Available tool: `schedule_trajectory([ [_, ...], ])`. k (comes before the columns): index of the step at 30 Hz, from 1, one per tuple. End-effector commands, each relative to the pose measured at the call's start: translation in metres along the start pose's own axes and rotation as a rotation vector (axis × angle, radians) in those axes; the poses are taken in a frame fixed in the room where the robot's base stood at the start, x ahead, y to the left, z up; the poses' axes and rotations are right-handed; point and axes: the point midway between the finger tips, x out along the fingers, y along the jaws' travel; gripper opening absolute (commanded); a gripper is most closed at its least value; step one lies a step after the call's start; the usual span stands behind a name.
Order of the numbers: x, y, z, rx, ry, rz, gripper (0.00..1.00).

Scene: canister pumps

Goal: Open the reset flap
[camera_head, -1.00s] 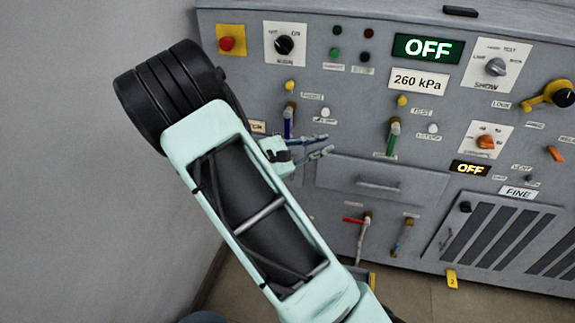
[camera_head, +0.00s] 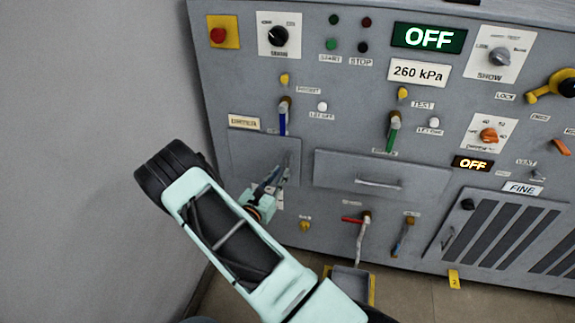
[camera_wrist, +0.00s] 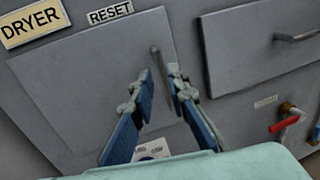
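The reset flap (camera_wrist: 80,85) is a grey square panel under a RESET label (camera_wrist: 110,11) in the wrist view. It looks closed, flush with the cabinet front. A small upright bar handle (camera_wrist: 155,58) is near its right edge. In the head view the flap (camera_head: 252,150) is at the left of the cabinet, partly behind my arm. My gripper (camera_wrist: 160,76) is open, with blue-padded fingers apart. The fingertips appear on either side of the handle's lower part. I cannot tell whether they touch it. My gripper also shows in the head view (camera_head: 277,176).
A drawer with a bar handle (camera_head: 380,182) is right of the flap. A blue lever (camera_head: 283,118) is above it. A yellow knob (camera_head: 305,226) and a red-handled valve (camera_head: 360,220) are below right. A grey wall (camera_head: 80,90) stands at the left.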

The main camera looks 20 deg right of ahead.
Motion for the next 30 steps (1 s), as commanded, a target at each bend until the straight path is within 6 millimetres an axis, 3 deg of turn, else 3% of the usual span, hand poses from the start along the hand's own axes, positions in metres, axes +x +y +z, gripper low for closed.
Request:
schedule_trajectory([
  [6,0.04,-0.001,-0.001,0.001,-0.001,-0.003,0.15],
  [12,0.059,-0.001,0.0,-0.001,-0.001,-0.002,0.15],
  [22,0.062,-0.001,0.0,-0.001,-0.001,-0.001,0.15],
  [26,0.062,-0.001,0.0,-0.001,0.0,-0.001,0.01],
  [30,0.062,-0.001,0.0,0.0,0.0,-0.001,0.0],
])
